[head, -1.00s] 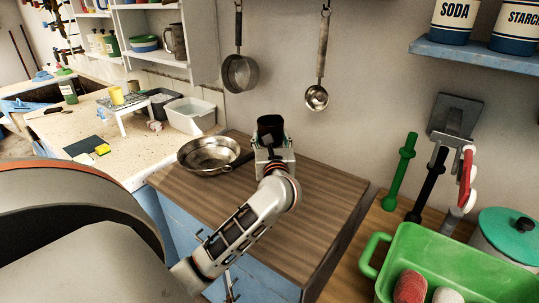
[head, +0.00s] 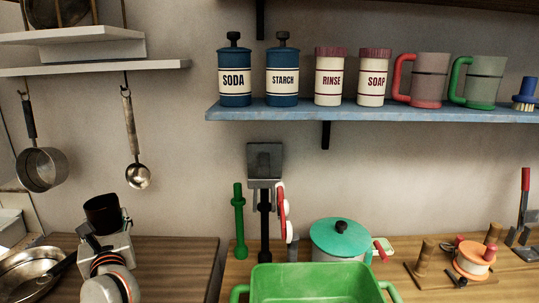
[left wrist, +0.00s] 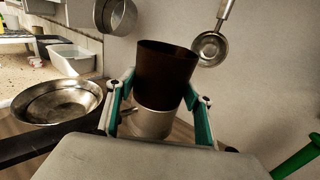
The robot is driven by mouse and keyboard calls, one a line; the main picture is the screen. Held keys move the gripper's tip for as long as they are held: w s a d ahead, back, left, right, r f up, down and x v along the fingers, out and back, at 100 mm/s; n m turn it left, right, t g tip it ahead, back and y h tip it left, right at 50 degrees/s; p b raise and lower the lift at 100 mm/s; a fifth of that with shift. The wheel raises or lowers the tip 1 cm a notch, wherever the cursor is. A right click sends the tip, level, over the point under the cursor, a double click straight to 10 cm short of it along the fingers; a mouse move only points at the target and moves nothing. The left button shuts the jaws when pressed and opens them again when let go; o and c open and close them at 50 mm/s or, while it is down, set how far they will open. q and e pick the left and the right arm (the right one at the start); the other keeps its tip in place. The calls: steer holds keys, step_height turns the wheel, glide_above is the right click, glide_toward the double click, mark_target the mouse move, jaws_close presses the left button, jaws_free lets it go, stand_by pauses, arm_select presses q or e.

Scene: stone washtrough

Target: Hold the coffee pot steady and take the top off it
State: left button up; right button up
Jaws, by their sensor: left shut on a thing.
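The coffee pot has a dark, open-mouthed upper part (left wrist: 166,68) over a silver metal lower part (left wrist: 153,122). The dark part also shows at the lower left of the head view (head: 101,214). My left gripper (left wrist: 160,92) has a finger on each side of the pot and is shut on it, around where dark and silver parts meet. The pot stands upright or nearly so. In the head view my left gripper (head: 104,232) hides most of the lower part. My right gripper is not in view.
A green tub (head: 318,284) and a teal-lidded pot (head: 341,240) are at the right. A blue shelf (head: 300,113) holds canisters and mugs.

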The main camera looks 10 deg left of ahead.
arm_select(q)
steer(key=s+d+f+m+t+h, duration=0.2)
steer(key=s+d+f+m+h, duration=0.3)
steer(key=d, duration=0.6)
steer(key=s+d+f+m+t+h, duration=0.25)
steer(key=s+d+f+h, duration=0.4)
steer(key=d, duration=0.35)
steer(key=d+r+m+g+h, duration=1)
steer(key=d+r+h, duration=0.5)
steer(key=d, duration=0.3)
steer(key=shift+d+r+m, duration=0.2)
steer(key=shift+r+m, duration=0.5)
steer(key=shift+m, duration=0.45)
